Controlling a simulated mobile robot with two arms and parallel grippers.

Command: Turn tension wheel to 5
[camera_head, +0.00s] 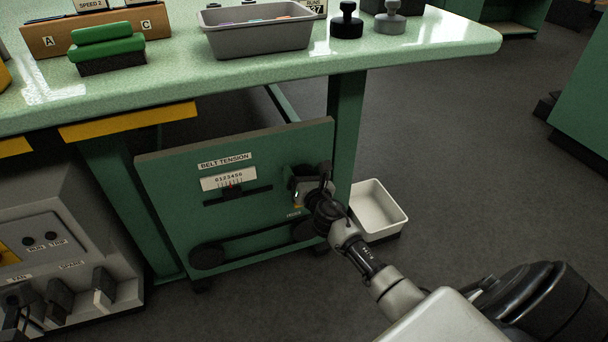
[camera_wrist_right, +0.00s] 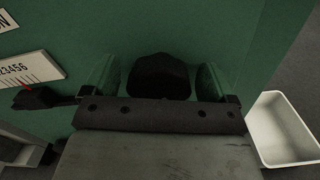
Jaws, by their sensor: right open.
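My right gripper (camera_head: 308,188) is at the panel's right side, hiding most of the wheel in the head view. In the right wrist view, the dark round tension wheel (camera_wrist_right: 160,77) sits between the two open fingers of my right gripper (camera_wrist_right: 158,66). I cannot tell whether they touch it. My left gripper is not in view.
A white bin (camera_head: 378,210) stands on the floor right of the panel. The green bench (camera_head: 400,52) is above, carrying a grey tray (camera_head: 258,40) and a green-topped brush (camera_head: 107,48). A grey control box (camera_head: 60,215) stands at the left. Open floor lies to the right.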

